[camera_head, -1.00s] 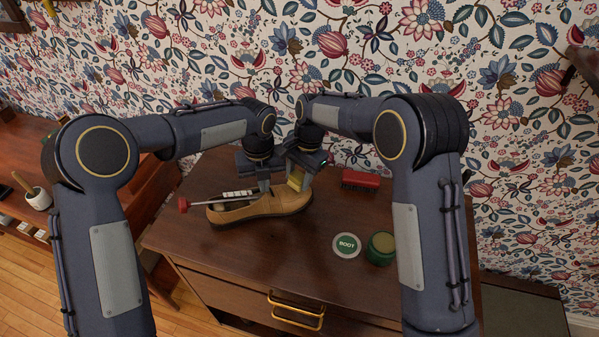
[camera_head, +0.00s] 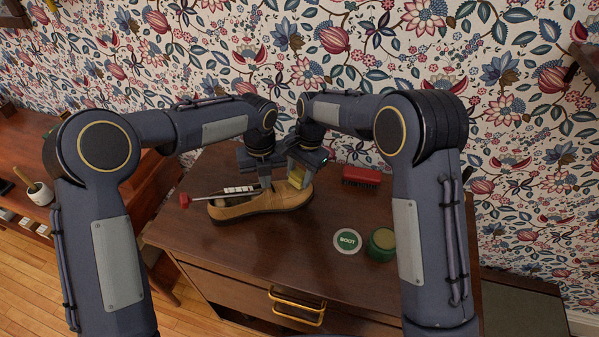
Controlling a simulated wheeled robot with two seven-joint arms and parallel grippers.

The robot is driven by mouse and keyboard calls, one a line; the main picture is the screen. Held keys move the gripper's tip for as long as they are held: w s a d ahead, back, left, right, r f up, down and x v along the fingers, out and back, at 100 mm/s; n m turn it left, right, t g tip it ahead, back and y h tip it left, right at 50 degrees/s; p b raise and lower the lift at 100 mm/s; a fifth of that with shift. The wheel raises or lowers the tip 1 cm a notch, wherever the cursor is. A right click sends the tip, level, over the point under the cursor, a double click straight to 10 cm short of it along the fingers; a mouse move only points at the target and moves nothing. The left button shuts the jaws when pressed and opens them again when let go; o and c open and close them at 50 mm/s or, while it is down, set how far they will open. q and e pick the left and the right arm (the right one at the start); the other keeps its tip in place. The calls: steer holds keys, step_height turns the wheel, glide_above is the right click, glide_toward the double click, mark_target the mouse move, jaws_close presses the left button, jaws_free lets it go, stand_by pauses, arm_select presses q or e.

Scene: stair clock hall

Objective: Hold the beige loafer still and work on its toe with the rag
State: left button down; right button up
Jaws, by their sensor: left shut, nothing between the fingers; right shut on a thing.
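The beige loafer (camera_head: 250,207) lies on the brown cabinet top, its toe to the right and a shoe tree with a red knob inside it. My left gripper (camera_head: 265,184) is shut and empty, its fingertips down at the middle of the loafer. My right gripper (camera_head: 299,180) is shut on the yellow rag (camera_head: 296,178), which is at the loafer's toe. Whether the rag presses on the leather is hard to tell at this size.
A red brush (camera_head: 361,176) lies behind and right of the toe. A round lid marked BOOT (camera_head: 347,241) and an open green jar (camera_head: 381,244) stand at the front right. The cabinet top (camera_head: 250,255) in front of the loafer is clear. A patterned wall stands close behind.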

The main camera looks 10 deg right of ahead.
steer(key=shift+w+d, duration=0.2)
steer(key=shift+d, duration=0.5)
steer(key=shift+s+a+r, duration=0.1)
steer(key=shift+s+a, duration=0.15)
steer(key=shift+a, duration=0.45)
steer(key=shift+s+a, duration=0.2)
steer(key=shift+a, duration=0.45)
stand_by(1.2)
steer(key=shift+w+d, duration=0.1)
steer(key=shift+d, duration=0.05)
steer(key=shift+w+d+f, duration=0.15)
steer(key=shift+d+f, duration=0.1)
steer(key=shift+d, duration=0.4)
steer(key=shift+w+d+f, duration=0.15)
steer(key=shift+d+f, duration=0.05)
steer(key=shift+d, duration=0.45)
steer(key=shift+w+d+r, duration=0.1)
steer(key=shift+d+r, duration=0.05)
steer(key=shift+r, duration=1.15)
steer(key=shift+w+d+r, duration=0.1)
steer(key=shift+d+r, duration=0.05)
steer(key=shift+r, duration=1.15)
